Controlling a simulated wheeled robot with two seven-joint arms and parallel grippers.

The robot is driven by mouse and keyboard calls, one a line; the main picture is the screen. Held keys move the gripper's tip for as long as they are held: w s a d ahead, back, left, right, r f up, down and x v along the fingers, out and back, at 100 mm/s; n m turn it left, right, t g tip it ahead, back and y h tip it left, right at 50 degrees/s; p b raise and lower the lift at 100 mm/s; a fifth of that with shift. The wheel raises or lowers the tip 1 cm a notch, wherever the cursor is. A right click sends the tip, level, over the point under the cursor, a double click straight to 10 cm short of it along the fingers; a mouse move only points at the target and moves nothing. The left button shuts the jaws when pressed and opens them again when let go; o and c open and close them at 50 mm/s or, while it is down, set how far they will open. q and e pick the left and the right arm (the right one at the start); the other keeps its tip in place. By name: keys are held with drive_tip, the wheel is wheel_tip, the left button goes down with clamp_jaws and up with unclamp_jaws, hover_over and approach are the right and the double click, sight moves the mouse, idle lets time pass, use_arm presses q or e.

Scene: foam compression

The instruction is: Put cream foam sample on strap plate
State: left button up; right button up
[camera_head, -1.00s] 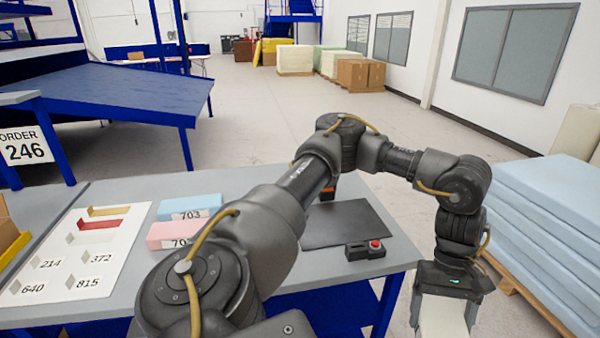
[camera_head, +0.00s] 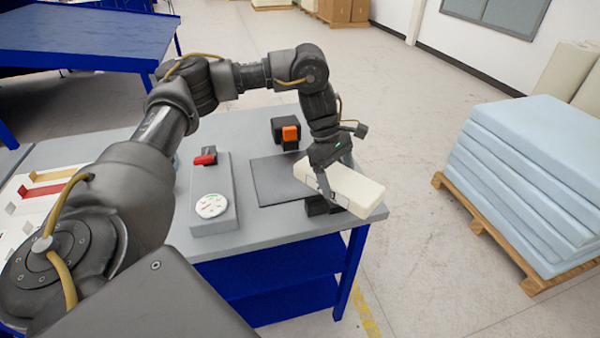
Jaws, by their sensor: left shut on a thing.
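The cream foam sample (camera_head: 357,189) is a pale rectangular block in my left gripper (camera_head: 325,188). The gripper is shut on it, with its fingers pointing down. The block is over the right front corner of the table, and its left end overlaps the right edge of a dark flat plate (camera_head: 270,182) in the picture. That plate looks like the strap plate and its visible part is bare. I cannot tell how high the foam is above the table. My right gripper is not in view.
A black device with an orange face (camera_head: 291,133) stands behind the plate. A grey unit (camera_head: 213,215) with a round dial and red switch stands left of it. A black box (camera_head: 318,206) is partly hidden under the foam. Blue foam sheets (camera_head: 530,165) lie on a pallet at right.

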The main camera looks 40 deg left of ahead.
sight(300, 162)
use_arm(q)
drive_tip(key=w+a+n, duration=0.1)
drive_tip(key=a+n, duration=0.1)
drive_tip(key=w+a+n+t, duration=0.1)
drive_tip(key=w+a+n, duration=0.1)
drive_tip(key=a, duration=0.1)
drive_tip(key=w+a+n+t, duration=0.1)
drive_tip(key=a, duration=0.2)
drive_tip(key=shift+w+a+r+n+y, duration=0.15)
drive_tip(key=shift+w+r+n+y, duration=0.15)
drive_tip(key=shift+w+r+n, duration=0.1)
drive_tip(key=w+a+n+t+y, duration=0.1)
drive_tip(key=w+a+n+t, duration=0.1)
drive_tip(key=a+n, duration=0.55)
drive_tip(key=shift+m, duration=0.95)
drive_tip(key=f, duration=0.1)
drive_tip(key=a+f+b, duration=0.1)
drive_tip(key=f, duration=0.1)
drive_tip(key=f+b, duration=0.1)
drive_tip(key=shift+s+a+f, duration=0.2)
drive_tip(key=shift+s+f, duration=0.05)
drive_tip(key=shift+f, duration=0.6)
wheel_tip(300, 162, down, 4)
drive_tip(key=shift+r, duration=0.25)
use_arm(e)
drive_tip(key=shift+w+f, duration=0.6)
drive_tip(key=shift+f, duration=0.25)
